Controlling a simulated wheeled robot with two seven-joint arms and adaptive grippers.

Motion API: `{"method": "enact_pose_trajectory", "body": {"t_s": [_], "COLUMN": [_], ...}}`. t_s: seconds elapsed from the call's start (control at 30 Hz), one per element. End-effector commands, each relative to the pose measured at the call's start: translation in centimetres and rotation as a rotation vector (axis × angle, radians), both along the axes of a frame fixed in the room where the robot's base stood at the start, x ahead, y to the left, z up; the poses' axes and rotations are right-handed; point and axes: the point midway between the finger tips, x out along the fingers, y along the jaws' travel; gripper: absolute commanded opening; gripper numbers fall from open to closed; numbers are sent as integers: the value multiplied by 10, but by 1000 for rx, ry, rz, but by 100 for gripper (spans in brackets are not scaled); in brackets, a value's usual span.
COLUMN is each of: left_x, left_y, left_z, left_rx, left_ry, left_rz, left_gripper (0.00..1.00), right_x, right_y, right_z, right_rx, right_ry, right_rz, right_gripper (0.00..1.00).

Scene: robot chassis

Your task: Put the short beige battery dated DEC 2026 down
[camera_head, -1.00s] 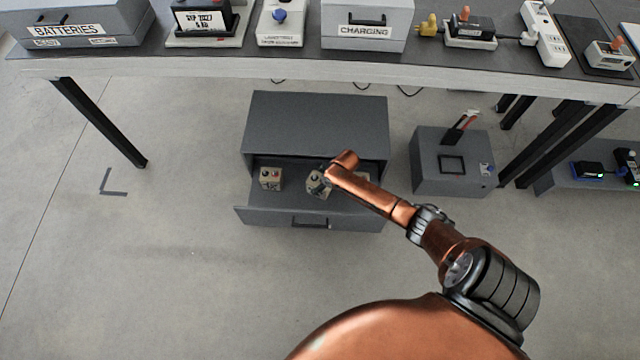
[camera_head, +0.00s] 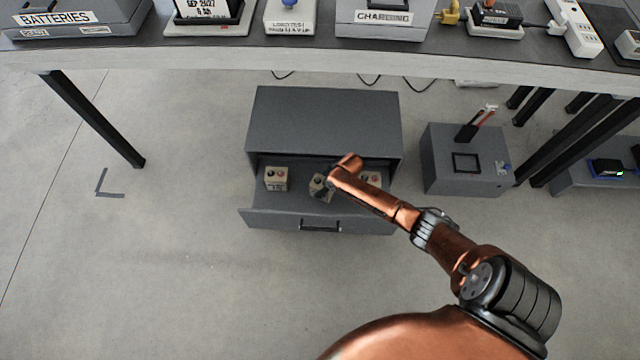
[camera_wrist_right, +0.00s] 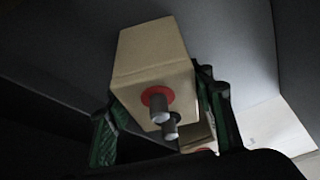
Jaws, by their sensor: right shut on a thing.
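A short beige battery (camera_head: 318,188) is in my right gripper (camera_head: 326,184), over the open drawer (camera_head: 265,217) of a grey cabinet under the table. In the right wrist view the beige battery (camera_wrist_right: 152,55) sits between the two green-padded fingers of the right gripper (camera_wrist_right: 160,118). Two terminals show on it, one with a red ring. The battery is tilted in the head view. I cannot tell whether it touches the drawer floor, and its date is not readable. My left gripper is not in view.
Another beige battery (camera_head: 276,180) stands at the drawer's left, and one more (camera_head: 371,178) at its right, partly behind my arm. A grey box (camera_head: 440,180) with a red-and-black item stands right of the cabinet. The table edge (camera_head: 220,62) runs above and behind.

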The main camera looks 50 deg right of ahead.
Motion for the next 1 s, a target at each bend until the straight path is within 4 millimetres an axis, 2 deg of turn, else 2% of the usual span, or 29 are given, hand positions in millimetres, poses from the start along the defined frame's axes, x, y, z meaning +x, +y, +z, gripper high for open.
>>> {"method": "enact_pose_trajectory", "body": {"t_s": [0.03,0.43,0.47,0.7,1.0], "left_x": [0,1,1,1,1], "left_y": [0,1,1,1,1], "left_z": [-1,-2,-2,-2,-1], "left_rx": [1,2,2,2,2], "left_ry": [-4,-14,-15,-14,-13], "left_rz": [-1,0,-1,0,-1], "left_gripper": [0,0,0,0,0], "right_x": [5,5,1,1,1], "right_y": [0,0,0,0,0], "right_z": [3,1,-2,-2,0], "right_rx": [-1,0,0,0,0], "right_ry": [-10,-11,-3,-3,-3], "right_rz": [1,1,0,0,1], "right_gripper": [0,0,51,66,66]}}
